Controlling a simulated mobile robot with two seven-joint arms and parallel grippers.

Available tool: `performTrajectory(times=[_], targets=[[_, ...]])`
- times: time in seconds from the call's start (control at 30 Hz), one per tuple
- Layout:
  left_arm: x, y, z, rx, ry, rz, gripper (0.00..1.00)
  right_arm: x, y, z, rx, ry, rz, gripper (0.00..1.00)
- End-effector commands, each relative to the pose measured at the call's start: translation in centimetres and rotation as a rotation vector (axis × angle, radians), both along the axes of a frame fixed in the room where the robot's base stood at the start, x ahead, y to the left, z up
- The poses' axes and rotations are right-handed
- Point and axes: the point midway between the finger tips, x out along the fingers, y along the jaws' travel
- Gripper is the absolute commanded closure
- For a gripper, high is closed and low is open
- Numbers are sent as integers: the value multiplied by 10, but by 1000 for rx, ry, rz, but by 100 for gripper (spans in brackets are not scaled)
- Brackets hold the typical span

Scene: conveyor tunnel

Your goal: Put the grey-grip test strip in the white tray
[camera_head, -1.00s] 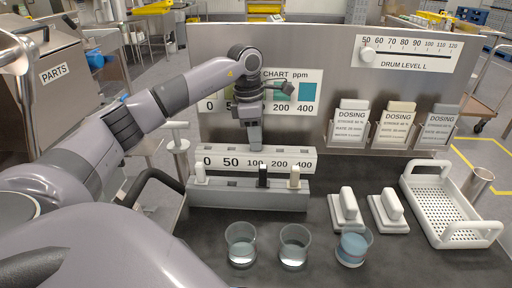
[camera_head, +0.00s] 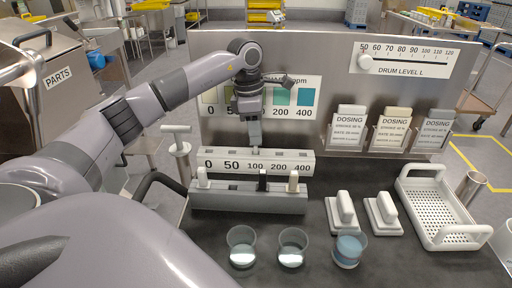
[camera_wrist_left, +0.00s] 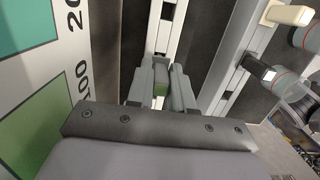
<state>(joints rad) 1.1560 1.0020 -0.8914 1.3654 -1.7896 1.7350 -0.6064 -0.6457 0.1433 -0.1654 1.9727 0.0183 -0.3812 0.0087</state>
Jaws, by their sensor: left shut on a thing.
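My left gripper (camera_head: 255,142) is above the numbered rack (camera_head: 210,165), near its 100 mark, in front of the colour chart. In the left wrist view its fingers (camera_wrist_left: 161,82) are shut on a small grey-green piece (camera_wrist_left: 161,70), which looks like the grip of the grey-grip test strip. The strip's lower part is hidden, so I cannot tell whether it is in a slot. The white tray (camera_head: 410,182), with a perforated floor and handles, is at the right of the dark table and looks empty. My right gripper is not in view.
A grey holder (camera_head: 230,199) in front of the rack bears strips with white, black and cream grips. Three clear cups (camera_head: 241,247) stand at the table's front, the right one with blue liquid. Two white handled blocks (camera_head: 384,212) stand left of the tray. Dosing cards line the back panel.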

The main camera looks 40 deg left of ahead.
Motion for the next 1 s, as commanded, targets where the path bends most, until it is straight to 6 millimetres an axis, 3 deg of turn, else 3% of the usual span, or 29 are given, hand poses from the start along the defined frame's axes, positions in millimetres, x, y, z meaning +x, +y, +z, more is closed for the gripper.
performTrajectory(times=[0.37, 0.8, 1.0], targets=[[0, 0, 3, 0, 0, 0, 100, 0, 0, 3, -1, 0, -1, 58], [0, 0, 45, 0, 0, 0, 100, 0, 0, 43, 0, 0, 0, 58], [0, 0, 46, 1, 1, 0, 100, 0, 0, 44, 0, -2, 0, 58]])
